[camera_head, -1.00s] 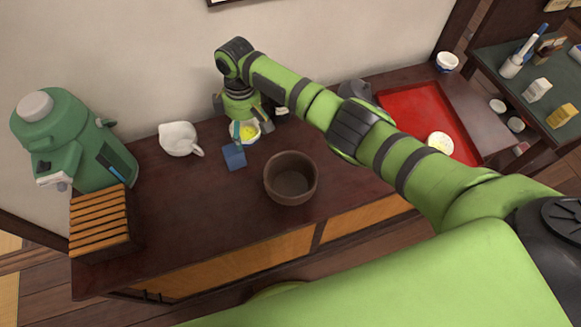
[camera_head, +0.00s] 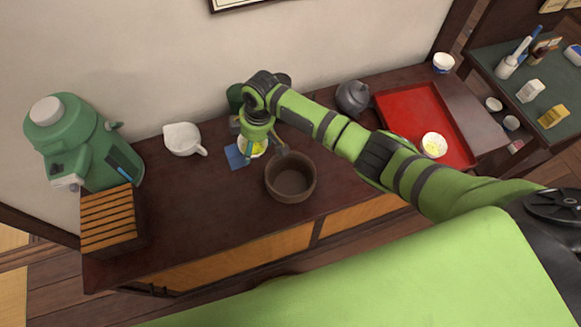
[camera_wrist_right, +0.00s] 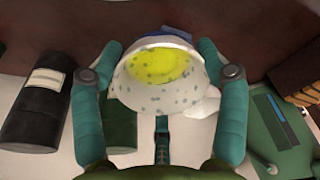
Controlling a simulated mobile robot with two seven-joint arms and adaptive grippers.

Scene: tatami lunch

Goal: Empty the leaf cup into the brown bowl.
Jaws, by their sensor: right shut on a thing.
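A white cup with small dark marks on its outside and yellow contents is in my right gripper (camera_wrist_right: 160,65); I take it as the leaf cup (camera_wrist_right: 152,92). In the head view the leaf cup (camera_head: 257,151) shows only partly below my right gripper (camera_head: 258,144), whose fingers are closed on either side of it. Whether it is clear of the counter is hard to tell. The brown bowl (camera_head: 290,191) stands upright on the dark counter just right of and nearer than the cup; its inside looks empty. My left gripper is not in view.
A blue square (camera_head: 235,158) lies left of the cup. A white pitcher (camera_head: 181,138), green dispenser (camera_head: 75,150) and slatted wooden box (camera_head: 108,222) stand further left. A grey teapot (camera_head: 353,97) and red tray (camera_head: 408,103) with a small bowl (camera_head: 433,146) are right.

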